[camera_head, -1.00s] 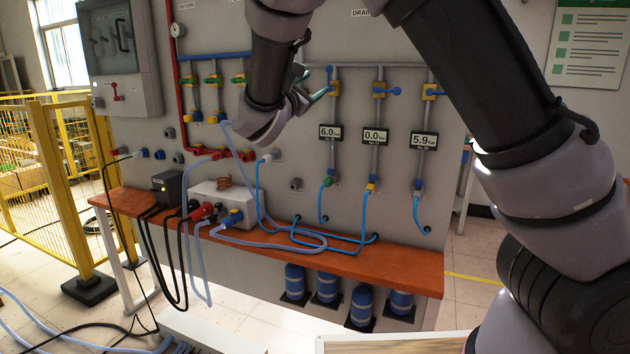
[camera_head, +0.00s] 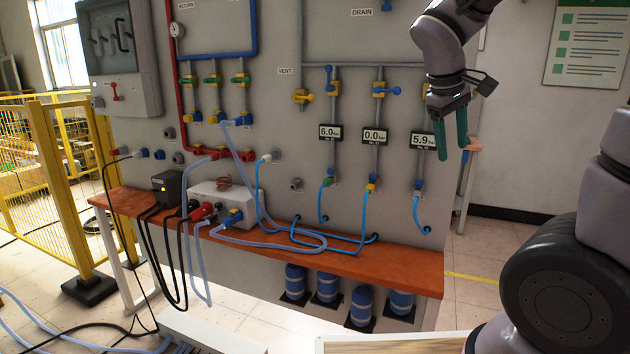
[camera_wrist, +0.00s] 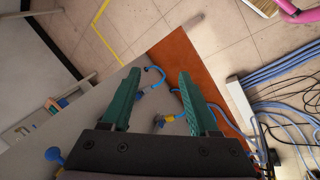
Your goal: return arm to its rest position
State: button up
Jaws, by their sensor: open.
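My gripper (camera_head: 452,150) hangs at the upper right in the head view, in front of the panel's right edge, with its green fingers pointing down. It is open, with nothing between the fingers. In the wrist view the two green fingers (camera_wrist: 160,98) are spread apart, with the grey panel and the orange shelf beyond them. My forearm and wrist come in from the top of the head view, and a larger arm joint of mine shows at the right edge.
The grey panel (camera_head: 270,80) carries pipes, valves and gauges reading 6.0, 0.0 and 5.9. An orange shelf (camera_head: 400,265) holds a white box (camera_head: 222,205) with hoses. Blue cylinders (camera_head: 361,305) stand below. A poster (camera_head: 588,45) hangs on the right wall.

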jog(key=s+a+r+m+t+y, duration=0.4)
jog(key=s+r+m+y, duration=0.1)
jog(key=s+m, duration=0.4)
jog(key=shift+s+r+y, duration=0.3)
jog(key=shift+s+r, duration=0.45)
jog(key=shift+r, duration=0.15)
